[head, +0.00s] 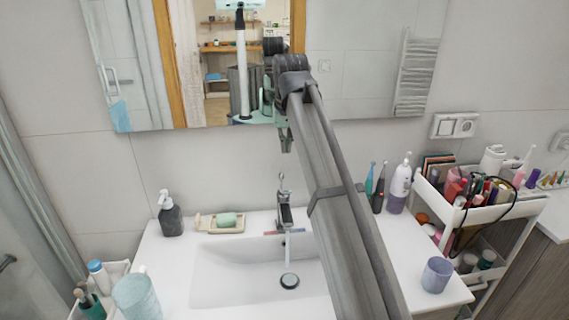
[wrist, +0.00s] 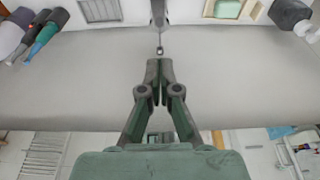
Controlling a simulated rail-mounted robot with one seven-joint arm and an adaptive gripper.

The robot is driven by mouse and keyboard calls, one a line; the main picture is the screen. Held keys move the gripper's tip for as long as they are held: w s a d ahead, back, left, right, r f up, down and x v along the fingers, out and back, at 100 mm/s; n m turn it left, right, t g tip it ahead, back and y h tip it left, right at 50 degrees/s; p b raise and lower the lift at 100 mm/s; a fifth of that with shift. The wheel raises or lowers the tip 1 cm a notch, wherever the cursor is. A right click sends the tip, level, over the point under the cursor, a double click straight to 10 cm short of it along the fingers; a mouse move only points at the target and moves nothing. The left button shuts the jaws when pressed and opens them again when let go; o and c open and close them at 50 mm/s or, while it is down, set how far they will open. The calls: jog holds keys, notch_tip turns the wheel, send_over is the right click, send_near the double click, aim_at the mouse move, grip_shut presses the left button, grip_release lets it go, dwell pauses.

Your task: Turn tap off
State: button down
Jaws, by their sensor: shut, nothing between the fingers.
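The chrome tap (head: 284,212) stands at the back edge of the white sink (head: 210,265), its lever (head: 282,184) on top. A thin pale stream, seemingly water (head: 288,250), runs from the spout towards the drain (head: 289,281). My gripper (head: 287,145) is in front of the wall above the tap, pointing down, shut and empty. In the wrist view, the fingertips (wrist: 159,64) are together, just short of the lever tip (wrist: 159,49), with a small gap in the picture. The tap body (wrist: 158,15) is at the top edge there.
A dark soap bottle (head: 171,217) and a soap dish (head: 205,222) stand left of the tap. A full cart (head: 475,240) is farther right. A mirror (head: 350,75) hangs behind my arm.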

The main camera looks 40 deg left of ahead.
jog(key=p+x, duration=0.2)
jog(key=x, duration=0.7)
jog(key=shift+d+p, duration=0.1)
jog(key=shift+p, duration=0.3)
jog(key=f, duration=0.1)
jog(key=s+d+f+p, duration=0.1)
jog(key=shift+s+d+f, duration=0.1)
jog(key=shift+f, duration=0.3)
jog(key=shift+s+d+f, duration=0.1)
jog(key=shift+f, duration=0.35)
